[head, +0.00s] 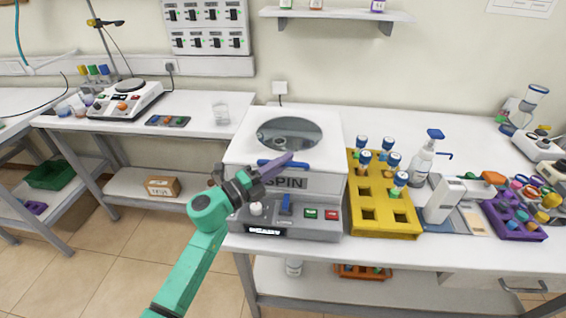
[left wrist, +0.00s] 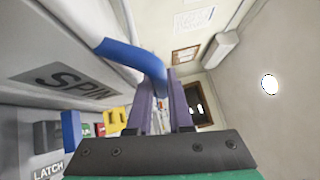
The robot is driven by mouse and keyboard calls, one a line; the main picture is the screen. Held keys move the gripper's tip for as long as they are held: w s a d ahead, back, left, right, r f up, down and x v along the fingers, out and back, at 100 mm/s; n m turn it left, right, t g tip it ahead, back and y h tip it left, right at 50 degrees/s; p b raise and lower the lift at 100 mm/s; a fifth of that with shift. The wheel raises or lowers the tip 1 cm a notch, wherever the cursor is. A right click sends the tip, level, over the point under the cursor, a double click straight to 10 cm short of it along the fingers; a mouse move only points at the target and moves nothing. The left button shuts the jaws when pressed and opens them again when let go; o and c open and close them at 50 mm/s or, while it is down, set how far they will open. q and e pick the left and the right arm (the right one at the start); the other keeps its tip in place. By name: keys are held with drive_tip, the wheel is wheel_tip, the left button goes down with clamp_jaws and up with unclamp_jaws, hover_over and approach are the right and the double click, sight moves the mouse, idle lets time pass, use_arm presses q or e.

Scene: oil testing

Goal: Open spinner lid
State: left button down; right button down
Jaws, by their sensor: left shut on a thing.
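The spinner is a white box marked SPIN with a grey control base. Its lid (head: 248,140) is down, with a round dark window and a blue handle (head: 296,164) along the front edge. My left gripper (head: 284,162) is at the handle, its purple fingers shut on it. In the left wrist view the blue handle (left wrist: 135,58) runs in between the finger tips (left wrist: 166,82). A blue latch lever (head: 286,204) stands on the base below the lid, and it also shows in the left wrist view (left wrist: 71,130). My right gripper is not in view.
A yellow rack (head: 385,226) with several blue-capped vials stands close to the spinner's right. A spray bottle (head: 424,160) and a purple rack (head: 514,222) are further right. A shelf (head: 336,14) hangs on the wall above.

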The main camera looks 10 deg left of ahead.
use_arm(q)
drive_tip(key=w+r+p, duration=0.2)
drive_tip(key=w+r, duration=0.4)
drive_tip(key=r, duration=0.3)
drive_tip(key=w+r+p, duration=0.3)
drive_tip(key=w+r, duration=0.4)
drive_tip(key=r, duration=0.2)
drive_tip(key=shift+w+r, duration=0.2)
drive_tip(key=shift+w, duration=0.05)
